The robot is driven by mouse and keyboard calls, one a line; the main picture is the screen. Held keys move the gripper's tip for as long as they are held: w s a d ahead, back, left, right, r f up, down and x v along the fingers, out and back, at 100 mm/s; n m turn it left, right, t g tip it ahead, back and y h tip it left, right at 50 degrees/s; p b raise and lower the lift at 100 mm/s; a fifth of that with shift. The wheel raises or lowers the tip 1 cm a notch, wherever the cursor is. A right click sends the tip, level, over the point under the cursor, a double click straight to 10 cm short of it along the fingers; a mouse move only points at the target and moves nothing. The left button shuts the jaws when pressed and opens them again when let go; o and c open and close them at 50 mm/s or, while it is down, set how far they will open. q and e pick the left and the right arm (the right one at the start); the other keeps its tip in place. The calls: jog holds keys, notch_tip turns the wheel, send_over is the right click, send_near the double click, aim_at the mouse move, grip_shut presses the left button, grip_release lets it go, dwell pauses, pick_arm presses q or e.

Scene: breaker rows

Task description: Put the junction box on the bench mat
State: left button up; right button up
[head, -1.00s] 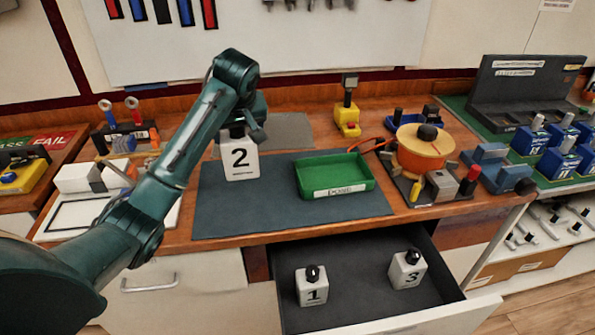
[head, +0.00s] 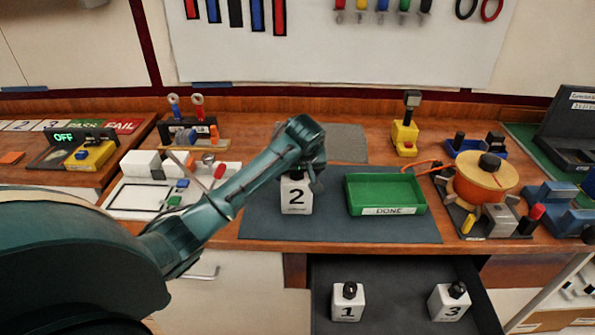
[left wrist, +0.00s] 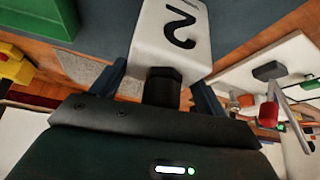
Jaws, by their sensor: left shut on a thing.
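The white junction box (head: 297,198), marked 2, is at the left part of the dark bench mat (head: 335,226). My left gripper (head: 299,172) comes down from above and is shut on the box's black top knob. In the left wrist view the box (left wrist: 168,35) hangs upright off the fingers, with the black knob (left wrist: 161,86) between them. The box's base appears at or just above the mat; I cannot tell whether it touches. My right gripper is not in view.
A green DONE tray (head: 386,193) is on the mat, right of the box. An open drawer (head: 398,300) below holds boxes 1 (head: 348,303) and 3 (head: 449,303). An orange round pot-like item (head: 484,185) stands at right. The mat's front strip is clear.

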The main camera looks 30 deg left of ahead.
pick_arm(q)
jog(key=o, duration=1.7)
jog(key=v, duration=1.2)
